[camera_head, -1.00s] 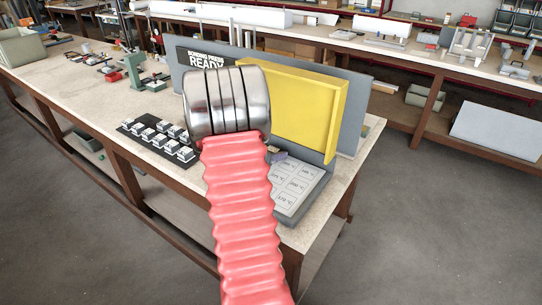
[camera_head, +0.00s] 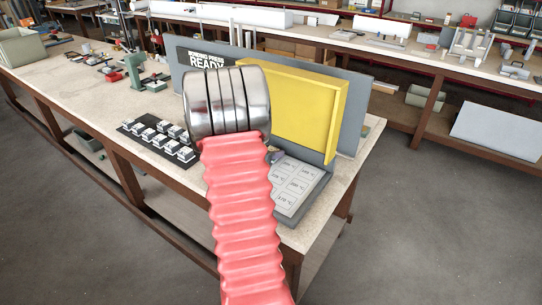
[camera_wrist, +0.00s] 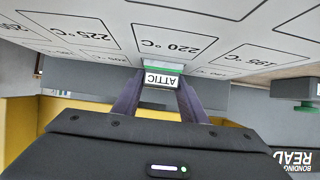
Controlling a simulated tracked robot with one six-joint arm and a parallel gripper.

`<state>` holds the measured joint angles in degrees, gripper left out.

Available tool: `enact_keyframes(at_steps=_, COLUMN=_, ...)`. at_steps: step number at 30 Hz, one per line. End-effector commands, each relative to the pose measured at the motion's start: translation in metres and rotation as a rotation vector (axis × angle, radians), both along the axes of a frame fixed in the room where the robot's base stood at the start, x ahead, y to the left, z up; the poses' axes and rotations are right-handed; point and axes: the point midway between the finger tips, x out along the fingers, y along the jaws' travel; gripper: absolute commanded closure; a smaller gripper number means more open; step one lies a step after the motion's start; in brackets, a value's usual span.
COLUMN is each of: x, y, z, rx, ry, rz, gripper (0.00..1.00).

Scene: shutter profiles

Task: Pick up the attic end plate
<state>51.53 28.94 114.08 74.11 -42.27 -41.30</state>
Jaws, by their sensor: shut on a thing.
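The attic end plate (camera_wrist: 162,80) shows in the wrist view as a small piece with a white "ATTIC" label, upside down, and green edges. My gripper (camera_wrist: 160,90) is shut on it, with one dark finger on each side. The plate appears at the 220 °C field of the white temperature panel (camera_wrist: 230,20); I cannot tell whether it touches the panel. In the head view my arm hides the plate and most of the gripper, beside the grey-framed panel (camera_head: 296,187).
A yellow plate (camera_head: 305,110) stands on the bonding press (camera_head: 353,110), whose sign reads "READY". Several small white pieces (camera_head: 160,138) sit on a dark strip left of my arm. A green tool (camera_head: 135,70) stands farther left. Bare bench top (camera_head: 85,95) lies at the left.

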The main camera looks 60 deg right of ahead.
Motion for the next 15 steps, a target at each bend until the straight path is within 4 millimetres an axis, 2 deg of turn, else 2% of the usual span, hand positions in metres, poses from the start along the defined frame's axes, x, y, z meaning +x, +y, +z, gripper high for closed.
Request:
enact_keyframes(at_steps=8, x=0.000, y=0.001, z=0.003, rx=-0.001, ry=-0.001, rz=0.000, gripper=0.87)
enact_keyframes(at_steps=15, x=0.001, y=0.003, z=0.026, rx=-0.005, ry=-0.003, rz=-0.001, gripper=0.87)
